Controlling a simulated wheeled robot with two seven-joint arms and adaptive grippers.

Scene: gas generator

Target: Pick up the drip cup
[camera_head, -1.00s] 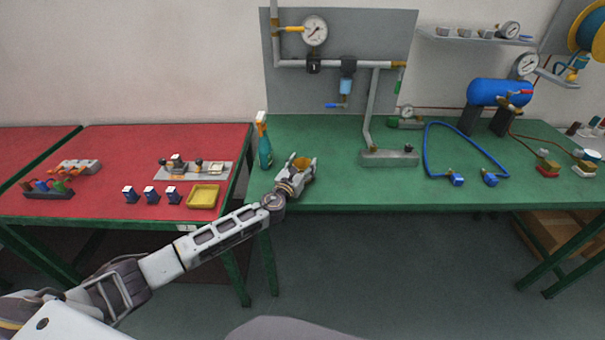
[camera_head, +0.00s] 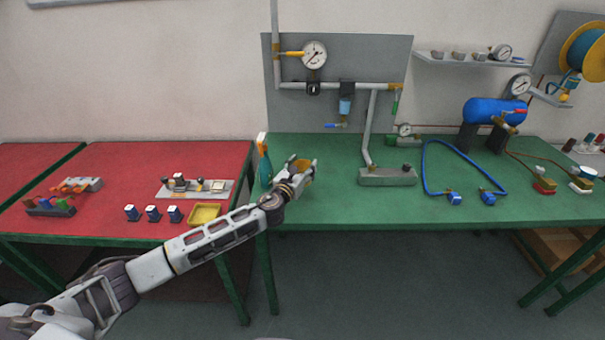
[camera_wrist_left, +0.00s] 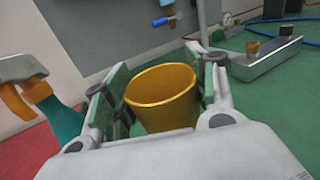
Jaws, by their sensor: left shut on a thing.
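The drip cup is a small gold-yellow cup, open at the top. It shows large in the left wrist view (camera_wrist_left: 163,98), upright between the two finger pads of my left gripper (camera_wrist_left: 160,90). In the head view the cup (camera_head: 303,164) is small and partly covered by the fingers. My left gripper (camera_head: 298,172) is shut on the cup, over the left end of the green table (camera_head: 330,205). I cannot tell whether the cup's bottom touches the table. My right gripper is not in view.
A teal spray bottle (camera_head: 264,163) with an orange-and-white head stands close to the left of my gripper. A grey metal block with a pipe (camera_head: 387,177) stands to the right. A yellow tray (camera_head: 204,214) lies on the red table (camera_head: 110,160). Blue hose (camera_head: 470,151) lies farther right.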

